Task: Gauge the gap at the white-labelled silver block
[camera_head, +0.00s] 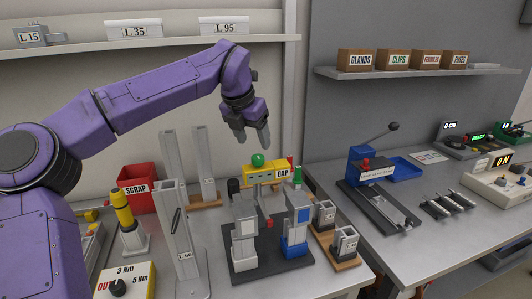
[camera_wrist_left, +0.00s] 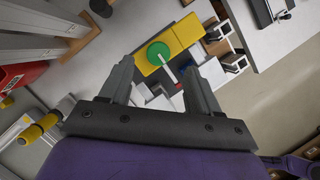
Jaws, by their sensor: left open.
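The yellow gap gauge (camera_head: 262,174), marked GAP, stands behind the dark plate, with a green ball knob (camera_head: 257,160) on top. In the left wrist view the knob (camera_wrist_left: 158,53) appears between the fingers, over the yellow body (camera_wrist_left: 183,34). On the dark plate (camera_head: 268,267), the silver block with white (camera_head: 244,251) stands at left. I cannot make out the gap itself. My left gripper (camera_head: 252,138) is open and empty above the knob, fingers pointing down. My right gripper is out of view.
A tall grey post (camera_head: 176,235) stands left of the plate. A yellow-topped tool (camera_head: 123,210), a red SCRAP bin (camera_head: 137,190) and a torque box (camera_head: 126,281) are further left. Small blocks on wooden bases (camera_head: 342,257) stand at right. A press (camera_head: 375,182) is on the right bench.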

